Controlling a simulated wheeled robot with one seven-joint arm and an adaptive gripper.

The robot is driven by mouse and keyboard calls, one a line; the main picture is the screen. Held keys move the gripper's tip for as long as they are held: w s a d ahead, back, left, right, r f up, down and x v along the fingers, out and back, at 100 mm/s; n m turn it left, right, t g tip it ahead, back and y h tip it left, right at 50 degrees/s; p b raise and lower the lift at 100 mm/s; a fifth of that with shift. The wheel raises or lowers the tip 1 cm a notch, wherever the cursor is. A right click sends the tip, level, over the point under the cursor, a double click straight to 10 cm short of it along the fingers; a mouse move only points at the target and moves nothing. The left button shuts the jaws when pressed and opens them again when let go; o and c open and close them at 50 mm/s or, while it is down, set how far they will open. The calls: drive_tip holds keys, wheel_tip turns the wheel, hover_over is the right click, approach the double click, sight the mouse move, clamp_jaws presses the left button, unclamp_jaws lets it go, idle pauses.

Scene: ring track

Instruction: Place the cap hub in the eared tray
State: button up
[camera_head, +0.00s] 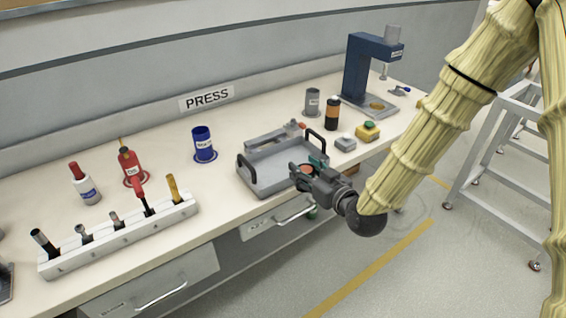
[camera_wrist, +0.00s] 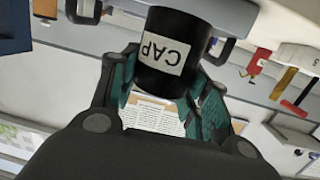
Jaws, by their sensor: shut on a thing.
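The cap hub (camera_wrist: 172,52) is a black cylinder with a white CAP label in the wrist view. My gripper (camera_wrist: 166,80) has its teal fingers shut on it from both sides. The eared tray (camera_head: 262,170) is a shallow grey tray with black handles at its left and right ends, on the bench in the head view. My gripper (camera_head: 308,170) is over the tray's right front part there, near the right handle. The hub is mostly hidden by the fingers in the head view. I cannot tell whether its base touches the tray.
A white tool rack (camera_head: 120,235) and a blue cup (camera_head: 203,145) stand left of the tray. Right and behind are a grey cup (camera_head: 312,102), an orange-black bottle (camera_head: 332,113), a yellow button box (camera_head: 367,131) and a blue press (camera_head: 362,70). Drawers lie below the front edge.

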sight(305, 171)
drive_tip(key=x, duration=0.5)
drive_tip(key=d+p+x, duration=0.1)
drive_tip(key=x, duration=0.4)
drive_tip(key=w+r+p+x, duration=0.1)
drive_tip(key=x, duration=0.4)
drive_tip(key=shift+d, duration=0.25)
drive_tip(key=shift+w+f+p, duration=0.1)
drive_tip(key=shift+f+p, duration=0.5)
drive_tip(key=shift+f, duration=1.2)
drive_tip(key=shift+f, duration=0.2)
drive_tip(key=o, duration=1.3)
drive_tip(key=shift+c, duration=0.2)
drive_tip(key=shift+r, duration=0.2)
drive_tip(key=b+v, duration=0.2)
drive_tip(key=v, duration=1)
drive_tip(key=shift+f, duration=0.1)
